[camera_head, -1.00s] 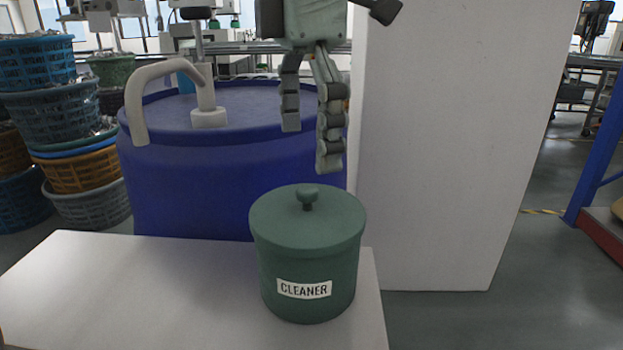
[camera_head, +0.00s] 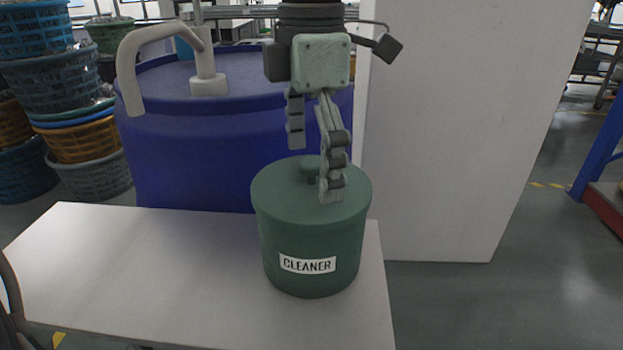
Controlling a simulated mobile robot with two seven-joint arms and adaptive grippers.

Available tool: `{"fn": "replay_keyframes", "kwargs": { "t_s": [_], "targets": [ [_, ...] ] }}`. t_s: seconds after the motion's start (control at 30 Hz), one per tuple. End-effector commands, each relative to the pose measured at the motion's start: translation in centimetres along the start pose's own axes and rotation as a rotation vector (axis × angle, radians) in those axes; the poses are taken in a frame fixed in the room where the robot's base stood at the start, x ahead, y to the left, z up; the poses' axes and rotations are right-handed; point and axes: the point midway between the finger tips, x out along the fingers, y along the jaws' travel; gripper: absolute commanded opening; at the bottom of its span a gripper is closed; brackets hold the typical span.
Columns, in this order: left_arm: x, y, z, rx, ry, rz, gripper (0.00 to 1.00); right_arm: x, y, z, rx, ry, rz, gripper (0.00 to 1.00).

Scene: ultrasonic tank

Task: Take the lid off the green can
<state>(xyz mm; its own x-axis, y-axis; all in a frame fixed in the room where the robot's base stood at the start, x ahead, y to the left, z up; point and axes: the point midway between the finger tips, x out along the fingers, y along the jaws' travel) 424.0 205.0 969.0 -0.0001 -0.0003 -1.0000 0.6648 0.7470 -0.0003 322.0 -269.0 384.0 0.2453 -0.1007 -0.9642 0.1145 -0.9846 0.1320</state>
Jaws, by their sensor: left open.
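The green can (camera_head: 310,245) with a "CLEANER" label stands upright on the white table near its right end. Its green lid (camera_head: 285,202) is on top, with a small knob (camera_head: 309,172) in the middle. My left gripper (camera_head: 313,172) points down over the lid, open and empty. One finger is in front of the lid to the right of the knob; the other is up and to the left, behind the knob in the picture. I cannot tell whether a finger touches the lid. My right gripper is not in view.
The white table (camera_head: 150,265) is bare left of the can. A blue barrel (camera_head: 190,165) with a beige pump spout (camera_head: 160,38) stands behind it. A white panel (camera_head: 460,130) rises at the right. Stacked baskets (camera_head: 80,150) stand at the left.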

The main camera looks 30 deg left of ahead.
Motion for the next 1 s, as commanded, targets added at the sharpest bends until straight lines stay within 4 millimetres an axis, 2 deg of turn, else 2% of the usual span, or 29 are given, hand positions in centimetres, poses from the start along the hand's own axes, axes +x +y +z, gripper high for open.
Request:
{"fn": "replay_keyframes", "kwargs": {
  "t_s": [0.1,0.9,1.0],
  "targets": [
    [-0.02,0.01,0.0,0.0,0.0,0.0,1.0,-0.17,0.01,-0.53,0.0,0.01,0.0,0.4],
    [0.13,0.01,-0.07,0.001,0.003,-0.001,0.01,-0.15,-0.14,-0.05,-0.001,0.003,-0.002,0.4],
    [0.19,-0.01,-0.1,0.001,0.005,-0.001,0.0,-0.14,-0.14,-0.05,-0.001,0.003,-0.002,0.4]
  ]
}}
